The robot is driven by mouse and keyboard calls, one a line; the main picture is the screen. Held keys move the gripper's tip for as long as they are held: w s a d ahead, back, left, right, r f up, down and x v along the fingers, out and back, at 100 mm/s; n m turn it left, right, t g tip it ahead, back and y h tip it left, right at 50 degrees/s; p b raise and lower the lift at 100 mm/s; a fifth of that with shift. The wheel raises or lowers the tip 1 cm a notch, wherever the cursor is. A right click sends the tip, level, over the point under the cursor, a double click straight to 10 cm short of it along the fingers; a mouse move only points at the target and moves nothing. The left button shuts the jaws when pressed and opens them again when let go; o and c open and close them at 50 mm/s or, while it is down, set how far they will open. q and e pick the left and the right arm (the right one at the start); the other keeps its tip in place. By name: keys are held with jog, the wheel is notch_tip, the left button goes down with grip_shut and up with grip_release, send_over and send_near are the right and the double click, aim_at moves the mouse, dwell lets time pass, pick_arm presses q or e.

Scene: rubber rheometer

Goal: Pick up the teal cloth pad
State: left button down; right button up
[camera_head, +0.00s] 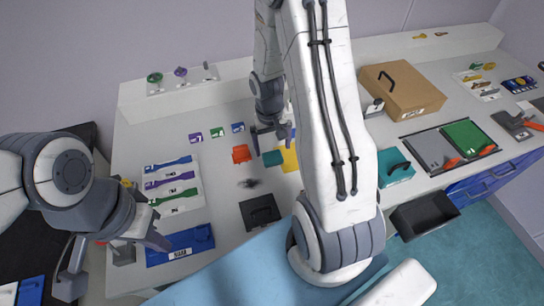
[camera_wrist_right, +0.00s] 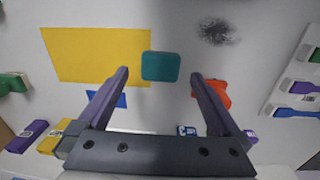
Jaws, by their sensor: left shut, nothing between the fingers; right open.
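The teal cloth pad (camera_head: 272,158) is a small rounded square on the white worktop, by the left edge of a yellow sheet. It also shows in the right wrist view (camera_wrist_right: 161,66), centred between the fingertips in the picture. My right gripper (camera_head: 271,142) is open and empty, close to the pad; the pad's contact with the fingers cannot be made out. My left gripper (camera_head: 112,262) is shut and empty at the left front of the worktop, far from the pad.
An orange-red block (camera_wrist_right: 218,93) lies close beside the pad, near one right finger. The flat yellow sheet (camera_wrist_right: 95,55) is on the other side. A dark smudge (camera_wrist_right: 217,32) and a black flat case (camera_head: 260,212) lie nearer the front. A teal box (camera_head: 396,170) stands right of my arm.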

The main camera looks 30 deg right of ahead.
aim_at(273, 159)
jog(key=shift+d+f+p, duration=0.1)
jog(key=shift+f+p, duration=0.2)
jog(key=shift+f, duration=2.75)
jog(key=c, duration=1.2)
